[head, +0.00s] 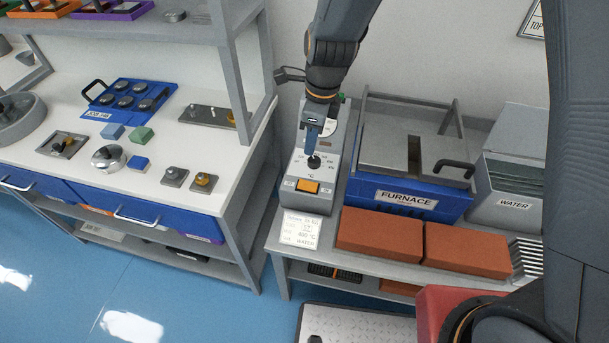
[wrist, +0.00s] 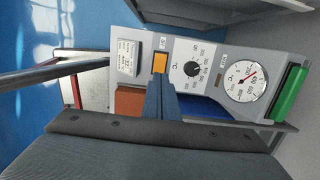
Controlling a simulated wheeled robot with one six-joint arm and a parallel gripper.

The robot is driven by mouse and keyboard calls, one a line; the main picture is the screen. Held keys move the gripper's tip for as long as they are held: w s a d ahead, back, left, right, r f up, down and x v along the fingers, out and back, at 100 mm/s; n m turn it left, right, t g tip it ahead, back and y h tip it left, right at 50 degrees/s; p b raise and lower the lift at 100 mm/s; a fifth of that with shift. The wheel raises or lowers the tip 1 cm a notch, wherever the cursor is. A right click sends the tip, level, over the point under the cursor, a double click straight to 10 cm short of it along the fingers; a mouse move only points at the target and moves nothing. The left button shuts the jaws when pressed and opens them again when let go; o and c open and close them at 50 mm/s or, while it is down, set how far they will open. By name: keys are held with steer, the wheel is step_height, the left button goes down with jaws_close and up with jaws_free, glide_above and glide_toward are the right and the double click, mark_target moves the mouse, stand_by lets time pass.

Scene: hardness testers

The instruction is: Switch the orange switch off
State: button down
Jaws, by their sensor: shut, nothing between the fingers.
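The orange switch (head: 308,187) sits near the front of a grey control box (head: 282,200), below a black dial knob (head: 314,162). In the wrist view the orange switch (wrist: 160,63) shows just beyond my fingertips, with the knob (wrist: 192,69) to its right. My gripper (head: 312,146) points down over the box and is shut, with nothing in it. In the wrist view its blue fingers (wrist: 160,88) end close to the switch. I cannot tell whether they touch anything. Which way the switch is tipped is too small to tell.
A blue furnace (head: 405,200) with a black handle stands right of the box, with red-brown bricks (head: 380,232) in front. A water tank (head: 515,190) is further right. A temperature gauge (wrist: 246,80) and green part (wrist: 289,94) are on the box. A paper card (head: 301,229) lies in front.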

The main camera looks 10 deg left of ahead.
mark_target(307, 185)
steer(key=f+p, duration=0.1)
steer(key=f, duration=0.3)
steer(key=a+f, duration=0.1)
steer(key=f, duration=0.4)
steer(key=f+p, duration=0.1)
steer(key=f, duration=0.3)
steer(key=shift+a+f+p, duration=0.2)
steer(key=shift+a+p, duration=0.1)
steer(key=shift+a+f, duration=0.1)
steer(key=shift+f, duration=0.1)
steer(key=shift+d+r, duration=0.2)
steer(key=shift+d, duration=0.65)
steer(key=shift+r+p, duration=0.15)
steer(key=shift+p, duration=0.2)
steer(key=shift+r+p, duration=0.55)
steer(key=shift+p, duration=0.1)
step_height(307, 185, up, 12)
steer(key=d, duration=0.1)
steer(key=shift+d+r, duration=0.25)
steer(key=shift+d, duration=0.05)
